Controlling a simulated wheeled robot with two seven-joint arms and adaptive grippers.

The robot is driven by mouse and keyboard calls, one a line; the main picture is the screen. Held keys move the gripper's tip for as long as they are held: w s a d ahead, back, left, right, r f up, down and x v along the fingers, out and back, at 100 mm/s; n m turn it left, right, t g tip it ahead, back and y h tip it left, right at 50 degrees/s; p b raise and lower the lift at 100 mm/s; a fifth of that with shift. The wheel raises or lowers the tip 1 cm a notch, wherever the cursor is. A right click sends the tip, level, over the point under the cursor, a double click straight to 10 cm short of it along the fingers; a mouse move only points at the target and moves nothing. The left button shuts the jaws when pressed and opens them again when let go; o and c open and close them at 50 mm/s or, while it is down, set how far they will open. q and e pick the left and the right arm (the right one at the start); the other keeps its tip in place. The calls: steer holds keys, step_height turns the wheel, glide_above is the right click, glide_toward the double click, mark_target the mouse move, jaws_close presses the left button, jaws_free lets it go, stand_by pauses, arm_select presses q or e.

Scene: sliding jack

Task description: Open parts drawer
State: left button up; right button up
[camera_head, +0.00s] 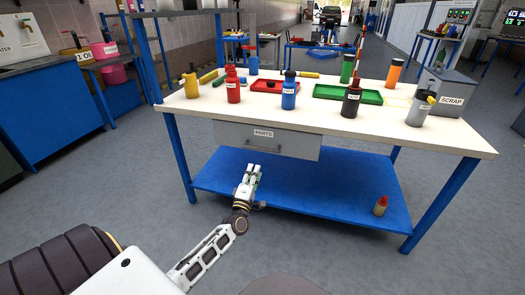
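The parts drawer (285,144) is a grey front with a white "PARTS" label, set under the left part of the workbench top. It looks shut, with its front below the table edge. My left gripper (253,170) is in front of the drawer, a little below and left of its middle, pointing at it. Its fingers look spread with a small gap and nothing visible between them. I cannot tell whether it touches the drawer. A handle on the drawer front is too small to make out clearly. My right gripper is not in view.
The workbench top (391,136) holds several bottles, a red tray (268,87), a green tray (347,94) and a grey scrap bin (448,92). A blue lower shelf (330,187) carries a small red-capped bottle (380,206). The floor in front is clear.

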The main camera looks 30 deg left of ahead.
mark_target(262, 149)
arm_select(q)
steer(key=shift+b+x, duration=1.75)
steer(key=shift+x, duration=4.95)
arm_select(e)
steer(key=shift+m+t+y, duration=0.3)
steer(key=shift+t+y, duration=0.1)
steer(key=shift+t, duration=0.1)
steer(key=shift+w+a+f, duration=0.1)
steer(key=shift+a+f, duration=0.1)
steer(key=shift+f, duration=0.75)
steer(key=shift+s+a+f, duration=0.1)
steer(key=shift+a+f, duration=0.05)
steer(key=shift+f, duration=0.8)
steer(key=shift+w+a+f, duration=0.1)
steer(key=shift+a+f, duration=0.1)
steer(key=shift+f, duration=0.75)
arm_select(q)
jaws_close()
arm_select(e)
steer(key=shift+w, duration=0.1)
